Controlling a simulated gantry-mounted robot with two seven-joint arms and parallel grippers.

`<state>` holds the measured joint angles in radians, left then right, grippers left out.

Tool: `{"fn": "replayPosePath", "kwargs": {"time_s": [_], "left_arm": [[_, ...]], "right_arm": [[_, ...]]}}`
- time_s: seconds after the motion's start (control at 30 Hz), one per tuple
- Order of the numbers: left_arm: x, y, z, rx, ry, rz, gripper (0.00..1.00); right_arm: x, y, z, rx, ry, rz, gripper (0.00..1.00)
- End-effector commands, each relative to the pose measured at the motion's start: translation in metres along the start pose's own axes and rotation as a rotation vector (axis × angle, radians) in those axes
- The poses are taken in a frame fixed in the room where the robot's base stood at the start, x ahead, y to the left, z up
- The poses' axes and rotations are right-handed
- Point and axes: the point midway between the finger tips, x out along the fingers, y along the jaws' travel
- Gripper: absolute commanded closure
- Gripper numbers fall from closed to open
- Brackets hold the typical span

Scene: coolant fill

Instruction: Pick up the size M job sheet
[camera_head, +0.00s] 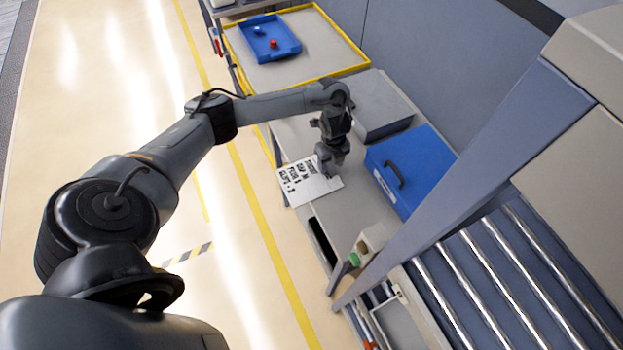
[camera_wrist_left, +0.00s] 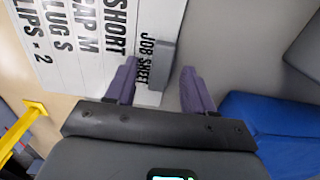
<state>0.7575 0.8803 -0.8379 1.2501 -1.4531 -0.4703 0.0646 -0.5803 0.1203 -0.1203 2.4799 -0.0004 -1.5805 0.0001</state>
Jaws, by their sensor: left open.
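The job sheet (camera_head: 300,187) is a white plate with black print. It lies on the grey bench top, its left corner reaching the bench's edge. In the left wrist view the sheet (camera_wrist_left: 85,35) reads "JOB SHEET", "SHORT", "CAP M" and more lines, partly cut off. A small grey block (camera_wrist_left: 163,62) stands at the sheet's edge. My left gripper (camera_head: 328,172) is over the sheet's right part, pointing down. In the left wrist view its two fingers (camera_wrist_left: 159,74) are apart, with the grey block between and just ahead of them. I cannot tell if they touch it. My right gripper is not in view.
A blue case (camera_head: 412,168) with a dark handle lies right of the sheet. A grey box (camera_head: 378,105) is behind. A yellow-edged table (camera_head: 325,45) holds a blue tray (camera_head: 270,55) with small parts. A roller conveyor (camera_head: 500,260) and a slanted frame post are at lower right.

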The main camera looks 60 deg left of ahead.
Motion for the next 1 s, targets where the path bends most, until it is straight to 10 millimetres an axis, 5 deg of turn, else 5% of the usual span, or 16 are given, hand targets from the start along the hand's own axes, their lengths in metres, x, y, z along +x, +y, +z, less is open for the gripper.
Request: {"fn": "replayPosePath", "kwargs": {"time_s": [0.33, 0.7, 1.0], "left_arm": [[0.0072, 0.0000, -0.0002, 0.000, 0.001, 0.000, 0.47], [0.0070, 0.0000, 0.0000, 0.000, 0.000, 0.000, 1.00], [0.0059, -0.0001, 0.0001, 0.000, 0.000, 0.000, 1.00]], "right_arm": [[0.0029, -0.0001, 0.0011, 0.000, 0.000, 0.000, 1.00], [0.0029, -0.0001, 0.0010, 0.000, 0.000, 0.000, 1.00], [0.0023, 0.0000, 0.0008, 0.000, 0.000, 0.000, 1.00]]}}
